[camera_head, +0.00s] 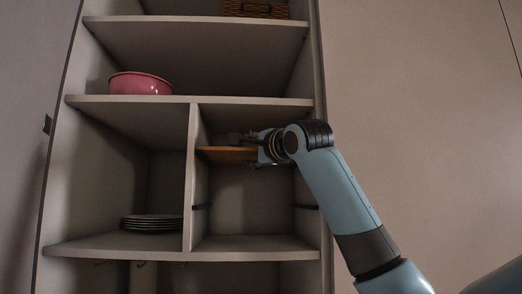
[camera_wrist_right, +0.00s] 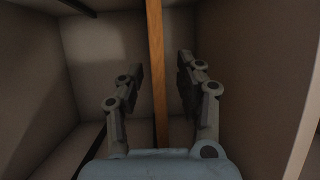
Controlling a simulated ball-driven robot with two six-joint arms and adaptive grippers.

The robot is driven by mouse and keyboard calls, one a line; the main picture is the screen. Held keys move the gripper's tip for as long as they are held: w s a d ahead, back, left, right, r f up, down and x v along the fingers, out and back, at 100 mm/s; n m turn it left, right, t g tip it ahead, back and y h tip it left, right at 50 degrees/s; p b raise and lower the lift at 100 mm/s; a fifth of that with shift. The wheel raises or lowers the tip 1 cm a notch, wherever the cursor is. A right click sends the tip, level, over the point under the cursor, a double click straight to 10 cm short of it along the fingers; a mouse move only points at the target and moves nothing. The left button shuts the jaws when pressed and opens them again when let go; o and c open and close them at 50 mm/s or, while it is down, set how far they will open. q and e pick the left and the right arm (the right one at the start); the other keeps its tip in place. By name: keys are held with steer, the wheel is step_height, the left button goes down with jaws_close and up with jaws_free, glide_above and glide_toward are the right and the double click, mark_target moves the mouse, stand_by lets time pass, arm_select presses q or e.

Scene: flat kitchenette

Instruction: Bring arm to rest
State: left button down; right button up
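My right arm (camera_head: 345,190) reaches from the lower right into the right-hand compartment of an open cupboard. My right gripper (camera_head: 245,150) is open, with one finger above and one below a flat wooden board (camera_head: 222,155). In the right wrist view the board (camera_wrist_right: 158,75) runs between the two fingers (camera_wrist_right: 160,75), with a gap visible on each side. The board lies level in the upper part of the compartment; what supports it is hidden. My left gripper is not in view.
The divider (camera_head: 190,180) stands close left of the board. Dark supports (camera_head: 305,207) sit lower on the compartment walls. A stack of plates (camera_head: 152,223) is at lower left, a pink bowl (camera_head: 140,84) on the shelf above, a woven basket (camera_head: 255,9) at the top. The compartment floor (camera_head: 250,243) is clear.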

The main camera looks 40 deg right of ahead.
steer(key=s+a, duration=0.1)
steer(key=s, duration=0.9)
steer(key=shift+s+f, duration=0.3)
steer(key=shift+f, duration=0.1)
steer(key=shift+a, duration=0.1)
